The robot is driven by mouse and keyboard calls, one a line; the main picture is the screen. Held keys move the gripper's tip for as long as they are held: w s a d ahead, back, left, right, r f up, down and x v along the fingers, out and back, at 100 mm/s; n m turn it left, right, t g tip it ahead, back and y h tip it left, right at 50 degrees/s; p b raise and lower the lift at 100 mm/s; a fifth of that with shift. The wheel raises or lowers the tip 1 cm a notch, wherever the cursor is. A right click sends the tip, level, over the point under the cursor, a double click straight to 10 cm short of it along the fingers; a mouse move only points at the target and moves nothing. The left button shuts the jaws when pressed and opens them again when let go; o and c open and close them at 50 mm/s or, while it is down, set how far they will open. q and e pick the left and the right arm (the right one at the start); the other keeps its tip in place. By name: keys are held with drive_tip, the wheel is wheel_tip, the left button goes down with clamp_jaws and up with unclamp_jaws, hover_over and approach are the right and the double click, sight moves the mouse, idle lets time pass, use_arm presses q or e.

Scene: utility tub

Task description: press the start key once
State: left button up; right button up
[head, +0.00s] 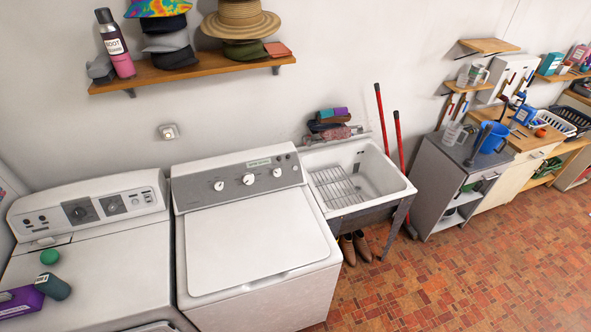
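Two white machines stand side by side against the wall in the head view. The left machine (125,258) has a white panel (88,212) with dark dials and small buttons. The markings are too small to read, so I cannot tell which control is the start key. Neither of my grippers is in view.
A purple bottle (20,302), a dark bottle (53,287) and a green cap (49,257) are on the left machine. A white utility tub (385,186) stands right of the middle machine. A shelf (190,72) with hats hangs above. The tiled floor (480,265) at right is clear.

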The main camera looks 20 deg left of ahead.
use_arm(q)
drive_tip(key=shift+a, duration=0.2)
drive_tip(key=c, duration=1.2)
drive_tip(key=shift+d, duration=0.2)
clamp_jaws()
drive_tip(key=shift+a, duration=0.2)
